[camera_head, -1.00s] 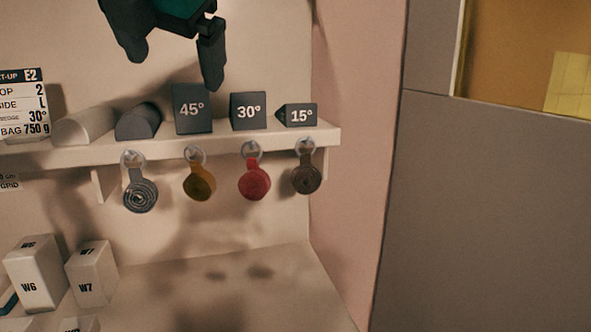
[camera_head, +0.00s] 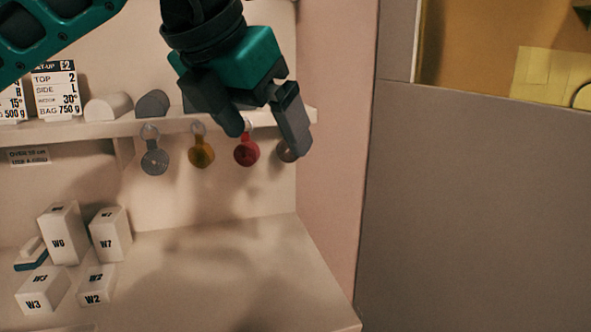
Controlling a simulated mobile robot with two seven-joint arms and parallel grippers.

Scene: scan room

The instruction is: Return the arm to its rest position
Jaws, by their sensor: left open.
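My left gripper (camera_head: 268,143) is in the upper middle of the head view, with its teal arm (camera_head: 60,35) coming in from the upper left. Its two dark fingers point down and are spread apart, with nothing held between them. It is in front of the right part of the wall shelf (camera_head: 100,131) and hides the wedge blocks there. The fingertips overlap the hanging red tag (camera_head: 247,153) and brown tag (camera_head: 287,153) in the picture; I cannot tell whether they touch. My right gripper is not in view.
A grey tag (camera_head: 155,161) and an ochre tag (camera_head: 201,154) hang from the shelf edge. White blocks W6 (camera_head: 62,235), W7 (camera_head: 110,236), W3 (camera_head: 42,291) and W2 (camera_head: 97,285) stand at lower left. The counter (camera_head: 220,275) right of them is clear. A pink wall (camera_head: 335,150) bounds the right.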

